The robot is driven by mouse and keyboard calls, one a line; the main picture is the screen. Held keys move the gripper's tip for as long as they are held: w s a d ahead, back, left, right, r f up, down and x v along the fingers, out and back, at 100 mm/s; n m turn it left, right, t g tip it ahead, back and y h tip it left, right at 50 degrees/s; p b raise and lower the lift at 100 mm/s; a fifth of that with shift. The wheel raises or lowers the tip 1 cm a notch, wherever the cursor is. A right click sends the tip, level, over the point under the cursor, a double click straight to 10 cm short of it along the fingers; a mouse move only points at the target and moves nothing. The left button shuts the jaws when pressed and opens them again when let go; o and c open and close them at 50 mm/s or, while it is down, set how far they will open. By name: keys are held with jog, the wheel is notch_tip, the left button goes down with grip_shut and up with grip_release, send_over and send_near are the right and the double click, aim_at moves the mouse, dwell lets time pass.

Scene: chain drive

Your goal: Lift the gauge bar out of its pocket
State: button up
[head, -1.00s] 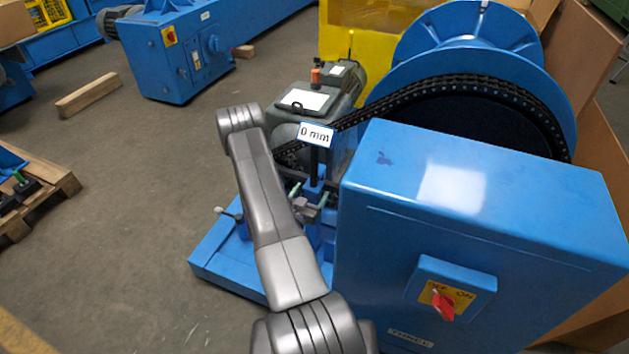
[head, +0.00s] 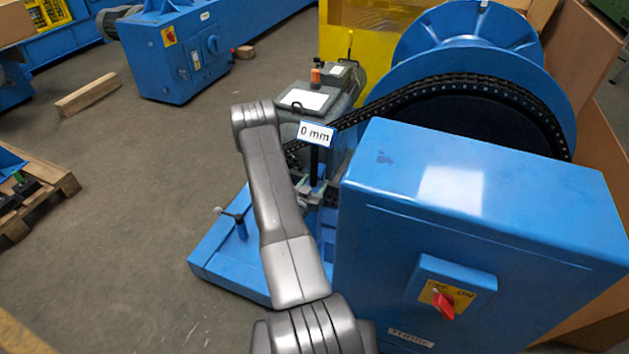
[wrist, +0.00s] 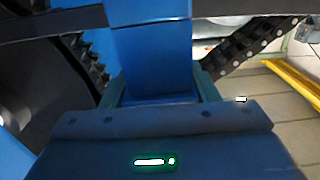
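My gripper (head: 311,186) is low beside the black post under the "0 mm" sign (head: 316,134), partly covered by my own arm. In the wrist view two teal fingers (wrist: 160,88) stand apart, one on each side of a blue block (wrist: 150,55). I cannot tell whether they touch it. The gauge bar and its pocket cannot be made out for certain in either view; my arm and gripper body hide much of that spot.
A blue cabinet (head: 480,215) with a red switch stands close on the right. A T-handle (head: 238,222) rises from the blue base (head: 215,255).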

grip_shut()
jog(key=shift+r, duration=0.1)
jog(key=shift+r, duration=0.1)
